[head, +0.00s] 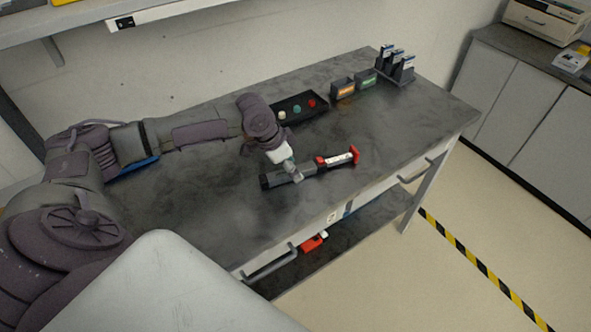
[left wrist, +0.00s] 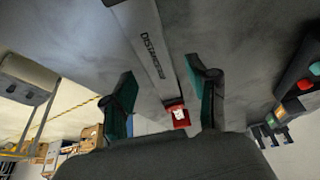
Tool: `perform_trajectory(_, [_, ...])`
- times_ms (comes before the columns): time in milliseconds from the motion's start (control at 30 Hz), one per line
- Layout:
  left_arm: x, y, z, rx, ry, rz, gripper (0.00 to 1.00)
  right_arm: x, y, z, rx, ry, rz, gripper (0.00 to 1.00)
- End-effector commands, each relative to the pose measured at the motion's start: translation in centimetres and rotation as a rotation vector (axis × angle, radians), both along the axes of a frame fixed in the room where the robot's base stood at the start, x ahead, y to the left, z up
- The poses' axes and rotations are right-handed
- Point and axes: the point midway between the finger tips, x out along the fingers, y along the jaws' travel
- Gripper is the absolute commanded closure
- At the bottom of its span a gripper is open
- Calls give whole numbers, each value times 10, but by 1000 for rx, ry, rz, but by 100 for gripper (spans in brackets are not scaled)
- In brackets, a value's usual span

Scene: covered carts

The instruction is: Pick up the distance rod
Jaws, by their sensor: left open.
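The distance rod (head: 338,159) lies on the grey worktop, near the front edge of the bench. It has a dark grey part at the left, a red collar, a pale section and a red end. In the left wrist view the rod (left wrist: 147,50) shows grey with dark lettering and a red part. My left gripper (head: 296,176) is over the dark grey part of the rod, pointing down. In the left wrist view its two fingers (left wrist: 164,88) are apart, one on each side of the rod. I cannot tell whether they touch it. My right gripper is not in view.
Behind the rod is a black tray (head: 316,113) with white, green and red knobs. Small orange (head: 344,90) and green (head: 366,80) displays and a rack (head: 399,72) stand at the back right. A red object (head: 312,242) lies on the lower shelf. The worktop's right part is clear.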

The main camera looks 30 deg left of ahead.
Motion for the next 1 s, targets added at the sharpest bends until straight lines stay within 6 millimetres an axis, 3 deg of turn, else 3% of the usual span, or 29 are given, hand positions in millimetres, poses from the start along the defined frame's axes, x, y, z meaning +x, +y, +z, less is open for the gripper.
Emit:
perform_trajectory(200, [5,-4,-17,1,1,0,42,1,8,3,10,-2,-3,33])
perform_trajectory(1000, [5,-4,-22,0,0,1,42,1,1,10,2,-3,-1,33])
